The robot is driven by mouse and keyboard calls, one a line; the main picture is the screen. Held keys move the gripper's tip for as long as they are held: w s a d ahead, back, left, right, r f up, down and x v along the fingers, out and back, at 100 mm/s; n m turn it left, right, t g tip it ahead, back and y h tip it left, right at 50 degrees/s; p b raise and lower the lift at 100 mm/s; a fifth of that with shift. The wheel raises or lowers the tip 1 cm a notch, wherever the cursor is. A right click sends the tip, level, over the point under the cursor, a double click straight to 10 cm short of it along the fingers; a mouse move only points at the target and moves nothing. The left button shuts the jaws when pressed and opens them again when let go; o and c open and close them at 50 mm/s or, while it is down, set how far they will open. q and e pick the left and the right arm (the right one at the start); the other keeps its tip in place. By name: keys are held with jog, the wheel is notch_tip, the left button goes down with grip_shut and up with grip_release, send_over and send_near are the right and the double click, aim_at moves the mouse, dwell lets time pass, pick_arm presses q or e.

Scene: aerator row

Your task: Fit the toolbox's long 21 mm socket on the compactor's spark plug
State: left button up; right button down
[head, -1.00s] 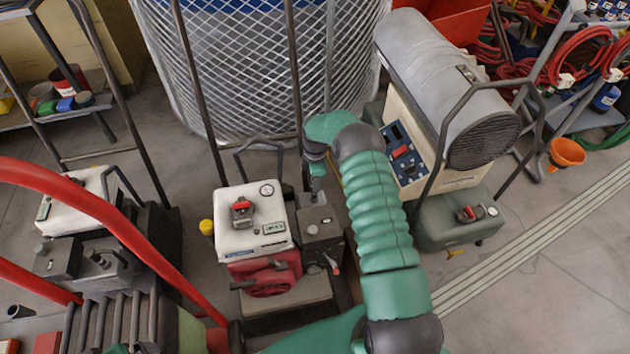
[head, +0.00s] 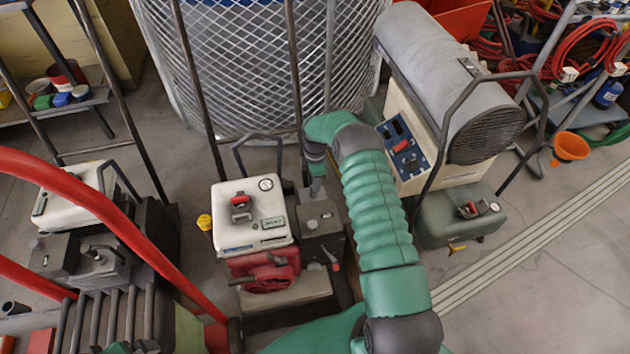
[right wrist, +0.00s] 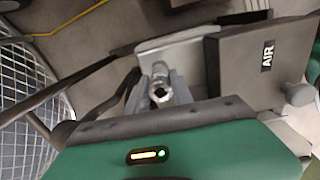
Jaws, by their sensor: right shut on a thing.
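My right gripper (head: 317,187) points down at the back edge of the dark grey box (head: 322,222) beside a white-tanked engine (head: 250,213) with a red starter cover. In the right wrist view the right gripper (right wrist: 160,95) is shut on a metal socket-like cylinder (right wrist: 161,91), its dark open end showing. The grey box there carries an "AIR" label (right wrist: 268,55). I cannot see a spark plug, and I cannot tell whether the cylinder touches anything. My left gripper is not in view.
A grey cylindrical heater (head: 450,80) on a green tank stands at right. A wire-mesh cage (head: 250,70) rises behind the engine. A red tubular frame (head: 110,215) and another white-tanked machine (head: 75,200) are at left. Floor is free at lower right.

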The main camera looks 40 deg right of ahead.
jog(key=c, duration=1)
grip_release()
jog(key=shift+c, duration=0.2)
notch_tip(320, 180, up, 7)
jog(key=p, duration=0.5)
jog(key=shift+r, duration=0.1)
